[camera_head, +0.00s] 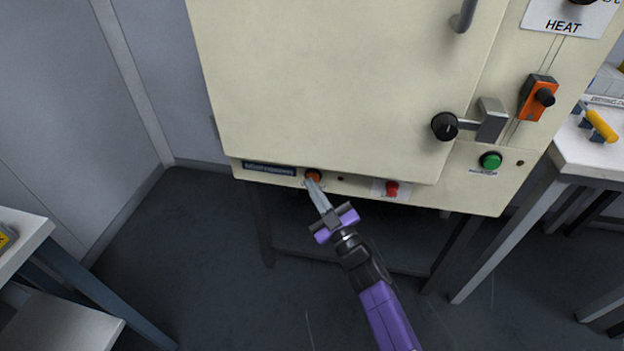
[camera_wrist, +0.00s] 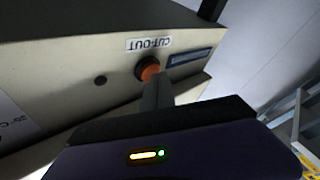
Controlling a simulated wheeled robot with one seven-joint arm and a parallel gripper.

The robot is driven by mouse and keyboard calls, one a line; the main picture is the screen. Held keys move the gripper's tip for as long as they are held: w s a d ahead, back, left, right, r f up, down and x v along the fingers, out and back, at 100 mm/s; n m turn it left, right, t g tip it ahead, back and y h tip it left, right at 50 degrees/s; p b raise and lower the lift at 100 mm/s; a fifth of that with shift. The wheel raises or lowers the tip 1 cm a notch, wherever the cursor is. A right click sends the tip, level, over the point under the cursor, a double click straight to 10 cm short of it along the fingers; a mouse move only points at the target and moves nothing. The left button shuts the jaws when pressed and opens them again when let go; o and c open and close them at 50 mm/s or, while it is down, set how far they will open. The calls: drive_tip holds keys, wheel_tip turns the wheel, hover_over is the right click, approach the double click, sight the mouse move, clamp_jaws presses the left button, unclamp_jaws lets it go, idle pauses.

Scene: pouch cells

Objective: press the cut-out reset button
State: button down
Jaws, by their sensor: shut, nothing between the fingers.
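The cut-out reset button (camera_head: 313,175) is a round orange button in a dark collar on the lower front strip of a cream cabinet (camera_head: 340,80). In the wrist view the orange button (camera_wrist: 149,70) sits below an upside-down CUT-OUT label (camera_wrist: 149,43). My gripper (camera_head: 312,182) is shut and empty, and its fingertips are at the button's lower edge in the head view. In the wrist view my fingers (camera_wrist: 156,84) overlap the button's lower part. I cannot tell whether they touch it or whether it is pushed in.
A red button (camera_head: 391,189) and a green button (camera_head: 490,160) are on the same cabinet front to the right. A black door knob (camera_head: 445,126) and an orange switch (camera_head: 538,98) are above. Benches stand left (camera_head: 22,236) and right (camera_head: 590,150).

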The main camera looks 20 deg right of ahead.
idle(0.4)
drive_tip(key=shift+s+a, duration=0.5)
drive_tip(key=shift+s, duration=0.2)
drive_tip(key=shift+s, duration=0.1)
drive_tip(key=s+a, duration=0.1)
drive_tip(key=s, duration=0.1)
drive_tip(key=s+a, duration=0.2)
drive_tip(key=shift+b, duration=0.35)
idle(0.6)
